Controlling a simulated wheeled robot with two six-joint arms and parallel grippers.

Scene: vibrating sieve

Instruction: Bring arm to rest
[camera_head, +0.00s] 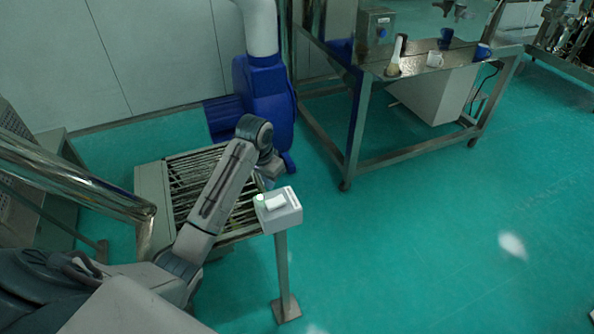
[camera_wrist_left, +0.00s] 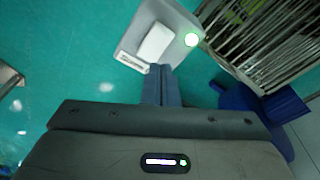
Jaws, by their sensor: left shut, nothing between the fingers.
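My left arm reaches in from the lower left of the head view, with its wrist bent downward over the sieve's edge. My left gripper (camera_head: 262,182) is beside the control box (camera_head: 284,214), mostly hidden by the wrist. In the left wrist view its fingers (camera_wrist_left: 160,82) are shut with nothing between them, pointing at the box. The box (camera_wrist_left: 152,38) is pale, with a white rocker switch (camera_wrist_left: 155,42) and a lit green lamp (camera_wrist_left: 191,40). The fingertips look close to the box; contact cannot be told. My right gripper is not in view.
The slatted sieve frame (camera_head: 152,196) lies under my left forearm. A blue machine (camera_head: 262,95) stands behind it. A steel table (camera_head: 360,120) at the upper right holds cups (camera_head: 435,59) and a brush-like tool (camera_head: 396,58). Green floor at the right is clear.

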